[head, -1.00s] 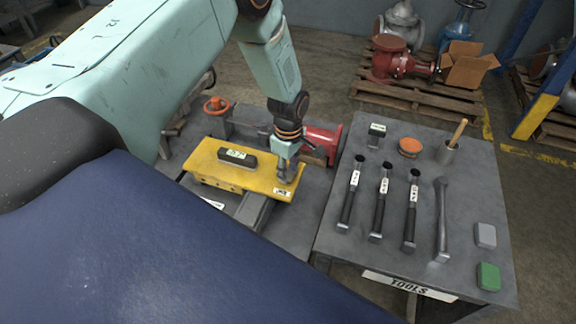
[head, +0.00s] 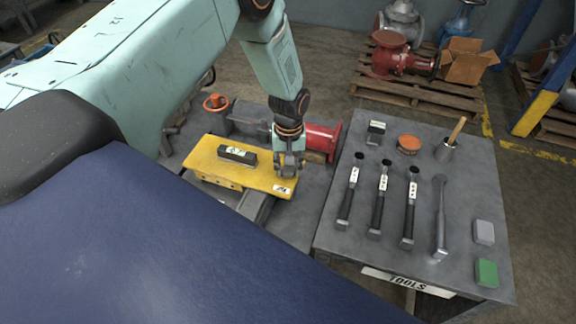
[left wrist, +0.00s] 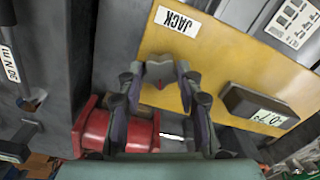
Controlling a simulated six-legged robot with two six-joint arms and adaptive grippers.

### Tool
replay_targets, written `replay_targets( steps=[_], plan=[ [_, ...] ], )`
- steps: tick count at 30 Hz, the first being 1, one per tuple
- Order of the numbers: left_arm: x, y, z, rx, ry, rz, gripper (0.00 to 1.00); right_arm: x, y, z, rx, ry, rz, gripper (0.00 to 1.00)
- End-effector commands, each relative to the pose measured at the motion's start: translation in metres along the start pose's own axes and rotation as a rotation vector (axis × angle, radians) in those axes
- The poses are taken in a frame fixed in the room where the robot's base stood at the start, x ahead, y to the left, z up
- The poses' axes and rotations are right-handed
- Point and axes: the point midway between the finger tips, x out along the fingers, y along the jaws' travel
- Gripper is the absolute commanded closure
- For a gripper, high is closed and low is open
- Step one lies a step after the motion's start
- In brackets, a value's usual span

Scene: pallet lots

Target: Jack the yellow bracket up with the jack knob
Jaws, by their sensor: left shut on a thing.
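The yellow bracket (head: 215,165) lies on the bench at the centre left, and it also fills the upper right of the left wrist view (left wrist: 220,60). A label reading JACK (left wrist: 178,22) is on it near the knob. My left gripper (head: 290,166) points down over the bracket's right end. In the left wrist view its fingers (left wrist: 158,80) are on both sides of the knob, shut on it. In the head view the knob is hidden by the gripper. My right gripper is out of view.
A black level-like block (head: 237,155) with a small display sits on the bracket; its reading is hard to make out. A red flanged part (head: 322,138) lies just behind my gripper. The tool table (head: 335,240) with torque wrenches (head: 380,195) stands to the right.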

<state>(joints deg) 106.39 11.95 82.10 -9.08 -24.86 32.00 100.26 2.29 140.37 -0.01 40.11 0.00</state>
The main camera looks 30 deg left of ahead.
Motion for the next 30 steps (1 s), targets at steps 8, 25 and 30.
replay_targets(
  steps=[8,25,30],
  plan=[
    [-0.001,0.001,-0.001,0.263,0.002,-0.002,0.96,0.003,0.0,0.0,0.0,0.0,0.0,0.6],
    [-0.001,0.001,-0.001,0.806,0.002,-0.01,0.96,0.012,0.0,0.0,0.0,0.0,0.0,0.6],
    [-0.001,0.001,-0.001,0.967,0.002,-0.011,0.96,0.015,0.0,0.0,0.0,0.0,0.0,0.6]
  ],
)
